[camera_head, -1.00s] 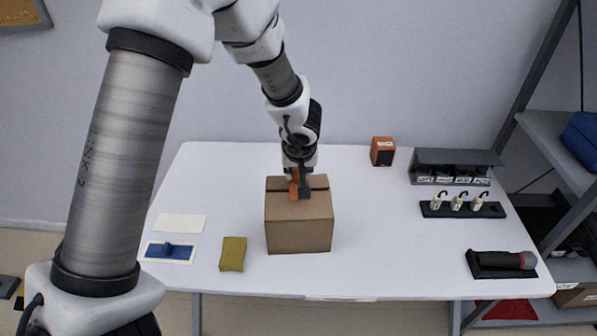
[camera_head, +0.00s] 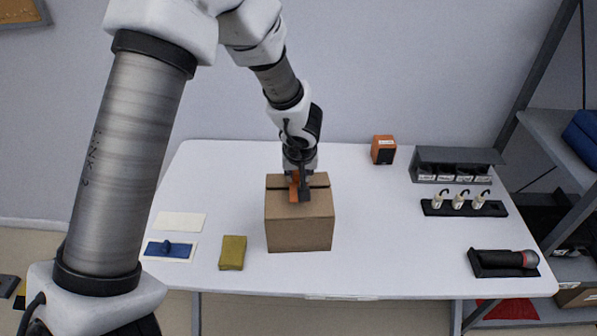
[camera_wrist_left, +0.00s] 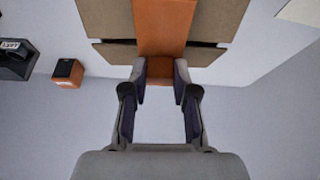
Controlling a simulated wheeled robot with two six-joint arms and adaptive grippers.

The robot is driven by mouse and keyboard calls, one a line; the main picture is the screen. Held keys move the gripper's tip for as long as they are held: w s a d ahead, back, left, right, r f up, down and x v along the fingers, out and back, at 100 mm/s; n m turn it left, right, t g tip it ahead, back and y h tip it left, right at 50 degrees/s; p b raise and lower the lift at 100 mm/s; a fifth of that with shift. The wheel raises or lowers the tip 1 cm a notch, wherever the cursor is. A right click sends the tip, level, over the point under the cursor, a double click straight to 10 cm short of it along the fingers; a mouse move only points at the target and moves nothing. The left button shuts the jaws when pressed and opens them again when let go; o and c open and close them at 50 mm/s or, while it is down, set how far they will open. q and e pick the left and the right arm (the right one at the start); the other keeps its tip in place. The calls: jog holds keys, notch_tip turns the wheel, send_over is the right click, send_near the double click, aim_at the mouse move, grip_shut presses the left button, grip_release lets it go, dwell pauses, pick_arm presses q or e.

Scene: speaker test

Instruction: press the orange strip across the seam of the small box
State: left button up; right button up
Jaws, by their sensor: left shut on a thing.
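The small box (camera_head: 299,232) is brown cardboard and stands upright on the table, with a dark seam (camera_head: 320,187) running left to right across its top. My left gripper (camera_head: 300,190) is over the box top, shut on the orange strip (camera_head: 294,190). In the left wrist view the strip (camera_wrist_left: 165,25) lies over the brown top (camera_wrist_left: 107,20) and crosses the line of the dark seam (camera_wrist_left: 115,42). Its end is between the fingers (camera_wrist_left: 160,72). Whether the strip touches the box along its length I cannot tell. My right gripper is not in view.
An orange speaker (camera_head: 383,150), a grey rack (camera_head: 458,158), small white bottles (camera_head: 458,202) and a microphone (camera_head: 510,261) stand to the right.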

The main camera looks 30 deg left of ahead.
aim_at(299, 184)
pick_arm(q)
jog(key=shift+f+b, duration=1.3)
jog(key=shift+f, duration=0.75)
jog(key=shift+c, duration=0.5)
jog(key=shift+s, duration=0.1)
jog(key=o, duration=0.9)
jog(key=shift+f, duration=0.1)
notch_tip(299, 184, up, 8)
jog(key=p, duration=1)
